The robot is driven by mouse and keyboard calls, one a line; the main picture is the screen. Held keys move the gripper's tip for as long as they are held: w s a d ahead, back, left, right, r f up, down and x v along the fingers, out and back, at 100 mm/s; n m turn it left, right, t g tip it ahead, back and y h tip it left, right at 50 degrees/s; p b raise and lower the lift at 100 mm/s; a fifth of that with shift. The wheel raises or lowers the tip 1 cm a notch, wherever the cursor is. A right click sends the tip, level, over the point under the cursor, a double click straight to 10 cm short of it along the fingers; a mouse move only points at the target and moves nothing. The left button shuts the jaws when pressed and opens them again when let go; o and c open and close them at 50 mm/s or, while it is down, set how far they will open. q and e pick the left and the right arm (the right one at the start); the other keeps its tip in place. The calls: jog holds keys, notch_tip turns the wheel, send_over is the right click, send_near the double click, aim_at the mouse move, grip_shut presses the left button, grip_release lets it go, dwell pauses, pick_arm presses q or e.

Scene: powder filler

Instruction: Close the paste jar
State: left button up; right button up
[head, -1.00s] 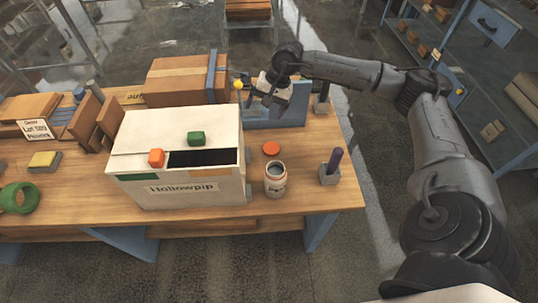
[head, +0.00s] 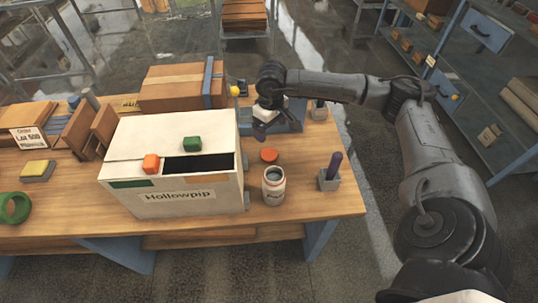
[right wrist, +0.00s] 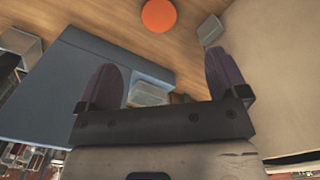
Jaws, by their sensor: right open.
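The paste jar (head: 273,185) stands upright and open on the workbench, right of the white Hollowpip box; grey content shows at its mouth. An orange-red disc, which looks like its lid (head: 269,155), lies flat on the bench just behind the jar. The lid also shows at the top of the right wrist view (right wrist: 159,15). My right gripper (head: 261,132) is above the bench, behind the lid and apart from it. In the right wrist view its two dark fingers (right wrist: 168,82) are spread with nothing between them. My left gripper is in neither view.
The Hollowpip box (head: 180,195) with an orange and a green cube on top stands left of the jar. A purple-handled tool in a grey holder (head: 329,182) stands at right. A blue stand (head: 285,120) is behind the lid. The bench between jar and holder is clear.

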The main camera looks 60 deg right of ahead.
jog(key=b, duration=0.2)
send_over(270, 155)
jog(key=f, duration=0.8)
jog(key=shift+s+a+f, duration=0.1)
jog(key=shift+s+f, duration=0.1)
jog(key=shift+f, duration=0.15)
jog(key=shift+f, duration=0.45)
jog(key=f+b, duration=0.1)
jog(key=f, duration=0.2)
jog(key=shift+w+f, duration=0.1)
jog(key=shift+w, duration=0.1)
jog(key=shift+f, duration=0.55)
jog(key=shift+d, duration=0.2)
jog(key=shift+c, duration=0.3)
